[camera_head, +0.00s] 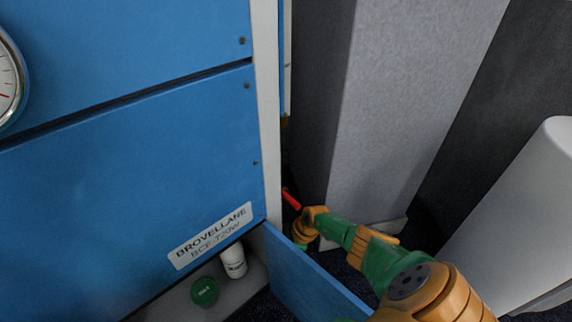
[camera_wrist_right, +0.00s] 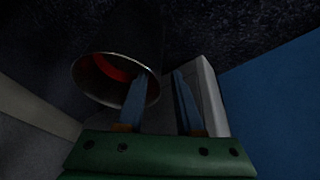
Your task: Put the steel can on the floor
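A dark cylindrical can (camera_wrist_right: 143,35) with a bright metal rim and a red inside shows in the right wrist view; I take it to be the steel can. Its open end faces the camera. My right gripper (camera_wrist_right: 155,82) has its two blue fingers apart. The left finger overlaps the can's rim, and the rim's right edge lies between the fingers. I cannot tell whether they touch it. In the head view my right gripper (camera_head: 294,208) is low behind a blue panel, mostly hidden, beside a small red patch (camera_head: 291,199). My left gripper is not in view.
A blue cabinet (camera_head: 120,180) labelled BROVELLANE fills the left. A white bottle (camera_head: 233,262) and a green-topped container (camera_head: 204,291) stand on its grey ledge. A low blue panel (camera_head: 308,283) stands beside my right arm. A grey column (camera_head: 400,110) and a white rounded body (camera_head: 520,225) are at right.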

